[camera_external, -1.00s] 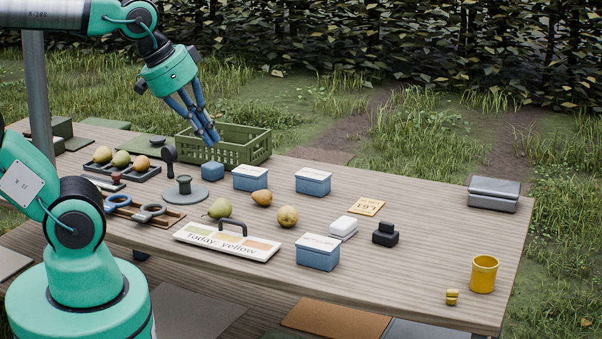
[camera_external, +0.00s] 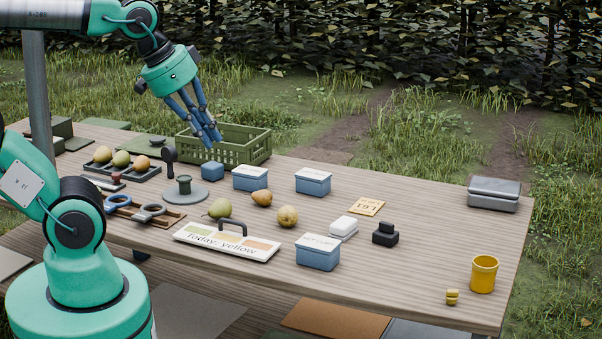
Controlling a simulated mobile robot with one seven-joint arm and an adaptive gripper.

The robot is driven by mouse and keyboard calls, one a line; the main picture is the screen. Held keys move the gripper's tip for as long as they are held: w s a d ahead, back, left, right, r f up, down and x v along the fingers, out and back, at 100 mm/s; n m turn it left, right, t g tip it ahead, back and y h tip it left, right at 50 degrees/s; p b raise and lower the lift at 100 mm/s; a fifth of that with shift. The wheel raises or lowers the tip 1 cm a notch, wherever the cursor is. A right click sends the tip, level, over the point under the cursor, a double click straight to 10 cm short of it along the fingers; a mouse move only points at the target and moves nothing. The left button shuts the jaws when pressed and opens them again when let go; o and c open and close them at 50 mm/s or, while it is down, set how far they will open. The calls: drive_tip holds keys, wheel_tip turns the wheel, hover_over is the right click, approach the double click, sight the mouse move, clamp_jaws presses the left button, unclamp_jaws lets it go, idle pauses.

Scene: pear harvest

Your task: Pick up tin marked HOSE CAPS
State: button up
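Three blue tins with white lettered lids stand on the wooden table: a back left tin (camera_external: 250,183), a back right tin (camera_external: 313,186) and a front tin (camera_external: 317,257). The lettering is too small to read surely, so I cannot tell which is marked HOSE CAPS. My gripper (camera_external: 213,138) hangs in the air in front of the green crate, up and left of the back left tin. It points down and touches no tin. Its blue fingers are seen close together at an angle, and nothing shows between them.
A green crate (camera_external: 262,149) stands behind the tins, and a small blue block (camera_external: 212,170) is left of them. The table's right side has free room.

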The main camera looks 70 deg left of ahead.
drive_tip(key=o, duration=2)
drive_tip(key=shift+o, duration=0.2)
drive_tip(key=w+a+r+m+p, duration=0.1)
drive_tip(key=w+a+r, duration=0.2)
drive_tip(key=w, duration=0.3)
drive_tip(key=w+a+r+m+g+p, duration=0.1)
drive_tip(key=w+a+r, duration=0.2)
drive_tip(key=w, duration=0.3)
drive_tip(key=w+a+r+m+p, duration=0.1)
drive_tip(key=w+a+r, duration=0.15)
drive_tip(key=w, duration=0.35)
drive_tip(key=w+a+f+m+g+y+p, duration=0.1)
drive_tip(key=w+a+f+m+g+p, duration=0.15)
drive_tip(key=w+a, duration=1.35)
drive_tip(key=w+a+f+m+p, duration=0.1)
drive_tip(key=w+a+f+p, duration=0.1)
drive_tip(key=w+a+f, duration=0.55)
drive_tip(key=w+a+f+m+p, duration=0.15)
drive_tip(key=w+a+f, duration=0.3)
drive_tip(key=a, duration=0.55)
drive_tip(key=a+f+m+g+h+p, duration=0.1)
drive_tip(key=a+f+m+g+p, duration=0.1)
drive_tip(key=a+f, duration=1.5)
wheel_tip(320, 180, down, 2)
drive_tip(key=shift+s+a+f+p, duration=0.15)
drive_tip(key=shift+a+p, duration=0.2)
drive_tip(key=shift+p, duration=0.2)
